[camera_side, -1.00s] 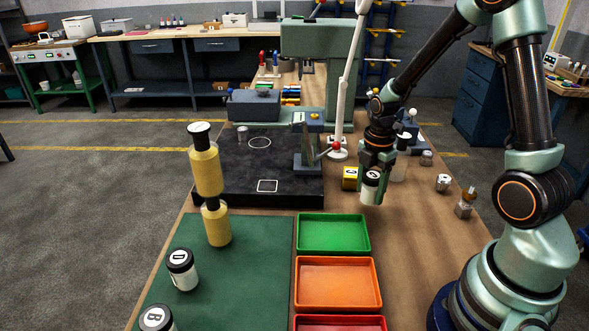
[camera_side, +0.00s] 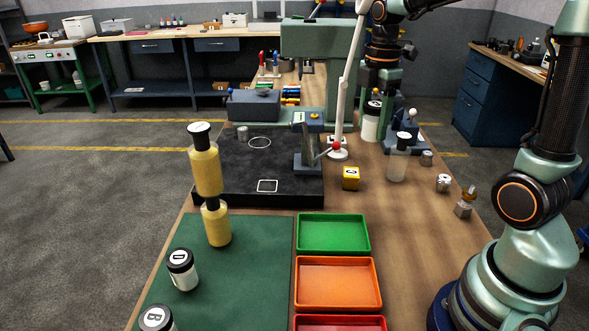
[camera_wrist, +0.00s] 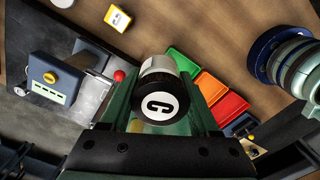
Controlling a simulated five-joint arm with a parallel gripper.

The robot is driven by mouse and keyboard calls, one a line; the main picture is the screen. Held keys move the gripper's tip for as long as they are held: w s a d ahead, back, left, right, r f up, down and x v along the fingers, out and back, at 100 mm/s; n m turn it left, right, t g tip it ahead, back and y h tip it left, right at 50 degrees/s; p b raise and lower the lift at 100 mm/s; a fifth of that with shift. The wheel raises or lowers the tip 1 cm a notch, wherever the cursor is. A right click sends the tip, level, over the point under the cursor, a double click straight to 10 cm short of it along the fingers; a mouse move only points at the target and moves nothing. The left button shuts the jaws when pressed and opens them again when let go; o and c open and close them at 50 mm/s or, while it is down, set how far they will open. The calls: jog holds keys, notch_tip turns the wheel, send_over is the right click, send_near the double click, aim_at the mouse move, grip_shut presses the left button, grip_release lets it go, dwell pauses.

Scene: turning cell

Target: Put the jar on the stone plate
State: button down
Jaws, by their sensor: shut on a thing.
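A white jar with a dark lid (camera_side: 370,122) hangs upright in my gripper (camera_side: 377,92), at the back right of the bench, near the lamp. In the wrist view the jar (camera_wrist: 157,68) sits between my fingers, with a "C" label facing the camera. My gripper is shut on it. The black stone plate (camera_side: 230,185) lies to the left, with a white ring and a white square marked on top. The plate is clear of the jar. More jars, "D" (camera_side: 182,270) and "B" (camera_side: 157,319), stand on the green mat.
A grey fixture with a red-knobbed lever (camera_side: 311,145) stands on the plate's right side. A yellow block (camera_side: 351,178), a clear bottle (camera_side: 398,160) and a white lamp post (camera_side: 350,85) stand nearby. A yellow black-ended object (camera_side: 207,170) rises at the left. Green (camera_side: 333,234) and orange (camera_side: 337,284) trays lie in front.

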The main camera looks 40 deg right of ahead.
jog(key=w+a+r+m, duration=0.7)
jog(key=a+m, duration=0.2)
jog(key=a, duration=0.1)
jog(key=w+a+f+n, duration=0.1)
jog(key=w+f+n, duration=0.15)
jog(key=w, duration=0.35)
jog(key=w+a+f+n, duration=0.1)
jog(key=w+f+n, duration=0.15)
jog(key=w, duration=0.45)
jog(key=f, duration=1.8)
jog(key=shift+s+d+f, duration=0.1)
jog(key=shift+d+f, duration=0.15)
jog(key=shift+f, duration=0.05)
jog(key=shift+f, duration=0.1)
jog(key=shift+c, duration=0.6)
grip_release()
